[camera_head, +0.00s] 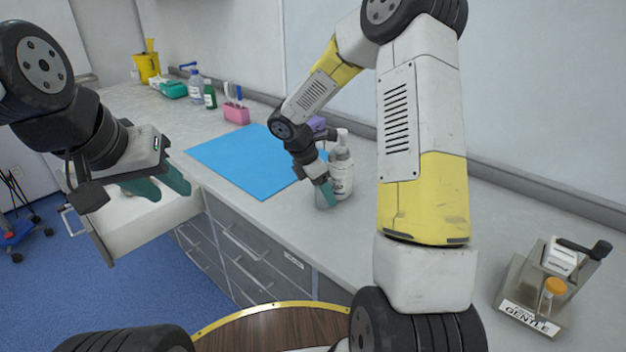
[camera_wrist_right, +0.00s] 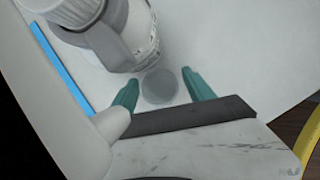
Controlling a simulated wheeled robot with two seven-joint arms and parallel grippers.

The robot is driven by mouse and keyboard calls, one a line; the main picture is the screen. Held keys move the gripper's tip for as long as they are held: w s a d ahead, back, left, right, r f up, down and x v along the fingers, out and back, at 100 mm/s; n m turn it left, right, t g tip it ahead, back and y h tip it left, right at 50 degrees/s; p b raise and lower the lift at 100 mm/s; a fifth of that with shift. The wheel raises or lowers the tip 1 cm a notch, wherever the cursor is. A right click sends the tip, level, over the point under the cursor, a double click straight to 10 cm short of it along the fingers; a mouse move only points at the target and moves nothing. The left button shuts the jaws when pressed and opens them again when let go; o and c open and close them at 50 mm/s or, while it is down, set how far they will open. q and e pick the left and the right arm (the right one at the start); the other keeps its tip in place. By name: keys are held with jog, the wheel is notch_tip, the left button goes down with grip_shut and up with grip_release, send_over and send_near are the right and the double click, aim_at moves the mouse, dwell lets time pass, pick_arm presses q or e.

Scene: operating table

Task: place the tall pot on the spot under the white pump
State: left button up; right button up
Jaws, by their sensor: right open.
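The white pump bottle (camera_head: 341,170) stands upright on the counter; its white pump head (camera_wrist_right: 92,25) and nozzle show from above in the right wrist view. My right gripper (camera_head: 325,192) is low beside the bottle. Its teal fingers are open in the wrist view (camera_wrist_right: 160,90), on either side of a grey round disc (camera_wrist_right: 159,86) near the nozzle. I cannot tell whether this disc is the pot's top or a flat spot. No other tall pot can be made out.
A blue mat (camera_head: 235,165) lies left of the bottle. A pink holder (camera_head: 237,115), other bottles and a yellow bin (camera_head: 147,68) stand farther back. Counter between bottle and stand is clear.

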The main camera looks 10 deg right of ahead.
jog(key=v, duration=1.2)
jog(key=s+d+r+m+t+y, duration=0.1)
jog(key=s+r+m, duration=0.4)
jog(key=s+m, duration=0.5)
jog(key=s+d+r+m+t+y, duration=0.1)
jog(key=s+r+m+t+y, duration=0.3)
jog(key=s+m, duration=0.6)
jog(key=shift+s+r+m+y, duration=0.3)
jog(key=shift+s+r+y, duration=0.6)
jog(key=shift+s, duration=0.65)
jog(key=shift+d+r, duration=0.1)
jog(key=shift+d, duration=0.05)
